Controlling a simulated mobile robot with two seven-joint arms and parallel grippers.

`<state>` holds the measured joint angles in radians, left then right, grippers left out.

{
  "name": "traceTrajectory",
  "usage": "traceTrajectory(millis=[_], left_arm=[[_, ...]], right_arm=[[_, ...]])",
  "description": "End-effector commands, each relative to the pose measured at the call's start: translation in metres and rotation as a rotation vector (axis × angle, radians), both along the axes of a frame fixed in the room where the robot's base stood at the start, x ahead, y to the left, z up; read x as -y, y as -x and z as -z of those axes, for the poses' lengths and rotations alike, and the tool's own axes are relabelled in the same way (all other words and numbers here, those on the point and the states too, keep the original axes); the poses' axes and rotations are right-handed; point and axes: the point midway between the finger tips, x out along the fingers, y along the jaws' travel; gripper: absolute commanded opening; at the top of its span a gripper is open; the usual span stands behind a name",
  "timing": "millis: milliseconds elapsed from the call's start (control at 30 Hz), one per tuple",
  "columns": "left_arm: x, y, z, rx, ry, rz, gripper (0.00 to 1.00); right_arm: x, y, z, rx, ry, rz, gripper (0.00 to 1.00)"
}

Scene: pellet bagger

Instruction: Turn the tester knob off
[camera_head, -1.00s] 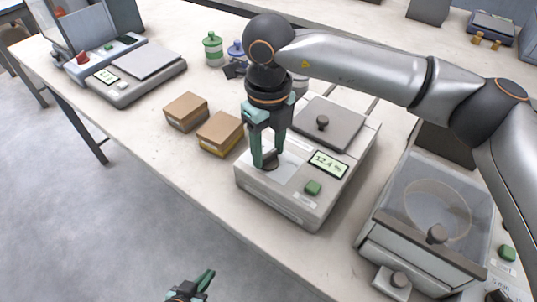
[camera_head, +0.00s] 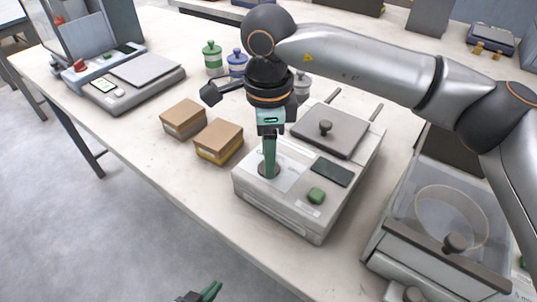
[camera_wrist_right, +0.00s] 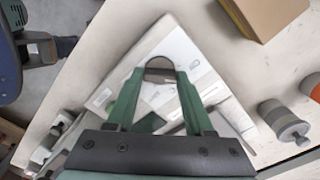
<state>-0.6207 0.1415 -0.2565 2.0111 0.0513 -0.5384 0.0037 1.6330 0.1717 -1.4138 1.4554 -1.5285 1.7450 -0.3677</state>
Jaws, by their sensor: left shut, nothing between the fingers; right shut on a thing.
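The tester (camera_head: 290,212) is a light grey box with a grey lid plate, a green button (camera_head: 317,195) and a dark, blank display (camera_head: 331,173). My right gripper (camera_head: 268,170) points down at the tester's left front, its fingers seen nearly edge-on. It is shut on the dark round tester knob (camera_head: 263,170), which is mostly hidden by the fingers. In the right wrist view, the knob (camera_wrist_right: 159,66) sits between the two green fingertips. My left gripper (camera_head: 208,292) is shut and empty at the bottom edge, over the floor and well away from the tester.
Two cardboard boxes (camera_head: 218,141) lie left of the tester. Green-lidded (camera_head: 212,58) and blue-lidded (camera_head: 236,62) jars stand behind. A clear-lidded machine (camera_head: 430,225) stands to the right. A scale (camera_head: 130,80) is at the far left. The table front is bare.

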Motion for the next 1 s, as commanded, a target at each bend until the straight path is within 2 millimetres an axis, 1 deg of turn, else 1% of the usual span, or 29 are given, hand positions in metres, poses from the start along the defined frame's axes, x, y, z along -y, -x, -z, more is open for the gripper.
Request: traceTrajectory(millis=[200,400,633,1000], left_arm=[[0.0003,-0.0008,0.0024,0.002,0.000,0.002,0.00],[0.0001,0.0001,0.0036,0.002,-0.001,0.001,0.00],[-0.0007,0.0049,0.0066,-0.007,-0.001,0.000,0.00],[-0.0018,0.0058,0.0071,-0.009,-0.002,-0.002,0.00]], right_arm=[[-0.0007,-0.0003,-0.0013,0.002,-0.004,-0.165,0.00],[-0.0008,-0.0002,-0.0016,0.002,-0.004,-0.270,0.00],[-0.0009,-0.0002,-0.0018,0.003,-0.005,-0.332,0.00],[-0.0010,-0.0002,-0.0019,0.003,-0.005,-0.346,0.00]])
